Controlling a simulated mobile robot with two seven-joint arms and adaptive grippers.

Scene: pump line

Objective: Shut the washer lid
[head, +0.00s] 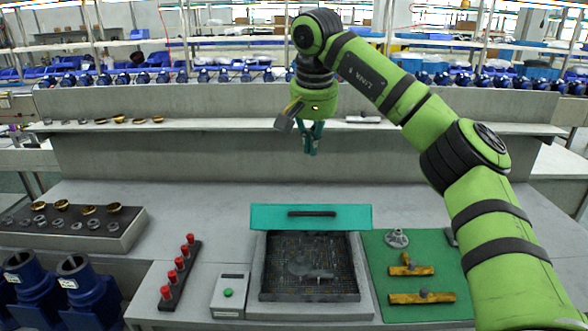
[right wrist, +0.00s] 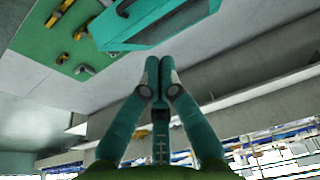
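The washer (head: 257,290) is a grey box at the front middle of the bench, with a dark mesh basket inside holding a grey metal part (head: 310,268). Its teal lid (head: 345,218) stands raised at the back edge, with a dark bar handle (head: 312,214). The lid also shows at the top of the right wrist view (right wrist: 150,35). My right gripper (head: 311,151) hangs above and behind the lid, apart from it. Its teal fingertips (right wrist: 159,64) meet with nothing between them. My left gripper is not in view.
A green mat (head: 430,312) with brass parts (head: 422,297) and a grey flanged part (head: 396,238) lies right of the washer. A box with a green button (head: 228,293) and a rack of red-topped pieces (head: 180,264) stand left. A ledge (head: 230,124) runs behind.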

